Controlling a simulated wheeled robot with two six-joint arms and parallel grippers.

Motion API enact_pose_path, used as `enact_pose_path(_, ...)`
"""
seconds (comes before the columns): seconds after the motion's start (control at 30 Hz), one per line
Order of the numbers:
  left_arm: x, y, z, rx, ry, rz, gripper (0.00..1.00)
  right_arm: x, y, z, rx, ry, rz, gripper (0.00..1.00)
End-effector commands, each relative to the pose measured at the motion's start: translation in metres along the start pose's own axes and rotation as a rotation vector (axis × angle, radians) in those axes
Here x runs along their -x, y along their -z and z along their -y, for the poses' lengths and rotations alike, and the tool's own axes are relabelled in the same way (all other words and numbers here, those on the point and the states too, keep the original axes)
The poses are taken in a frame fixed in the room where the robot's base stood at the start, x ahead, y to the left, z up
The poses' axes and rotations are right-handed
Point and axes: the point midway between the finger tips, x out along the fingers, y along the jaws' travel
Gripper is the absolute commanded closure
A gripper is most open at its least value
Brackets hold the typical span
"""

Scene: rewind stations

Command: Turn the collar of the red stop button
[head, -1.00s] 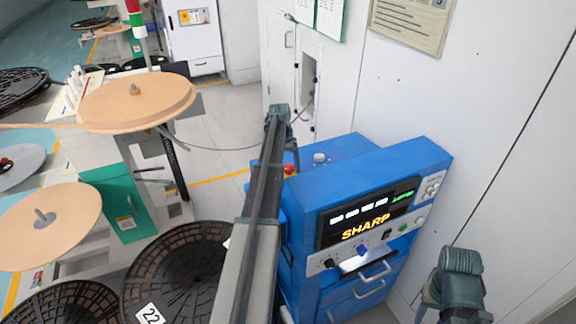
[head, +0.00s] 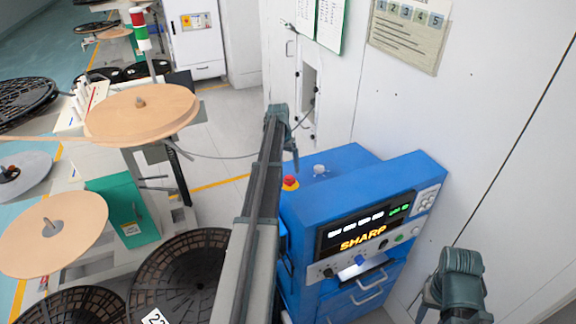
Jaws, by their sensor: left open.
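The red stop button (head: 290,180) sits at the left of the blue machine's top, with some yellow around its base. The collar is too small to make out clearly. My left arm reaches up from the bottom across the machine's left side. My left gripper (head: 295,156) points down just above and beyond the button in the head view, apart from it. It is open and empty. Part of my right arm shows at the lower right, but its gripper is not seen.
The blue machine (head: 405,172) has a lit SHARP display and handles on its front. A pale knob (head: 319,170) stands on its top, right of the button. A white wall (head: 480,130) is close on the right. Reels and a tan disc (head: 140,112) stand at left.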

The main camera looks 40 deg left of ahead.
Motion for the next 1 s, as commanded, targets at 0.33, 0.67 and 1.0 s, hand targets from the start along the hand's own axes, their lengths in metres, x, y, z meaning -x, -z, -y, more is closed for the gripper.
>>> enact_pose_path(0.33,0.062,0.0,-0.001,0.001,0.0,0.0,0.11,0.061,-0.004,-0.006,-0.009,0.002,0.0,0.5)
enact_pose_path(0.67,0.076,0.0,0.0,0.0,0.0,0.0,0.11,0.075,-0.004,-0.007,-0.014,0.003,0.0,0.5)
enact_pose_path(1.0,0.075,0.0,0.0,0.0,0.0,0.0,0.11,0.074,-0.004,-0.007,-0.014,0.003,0.0,0.5)
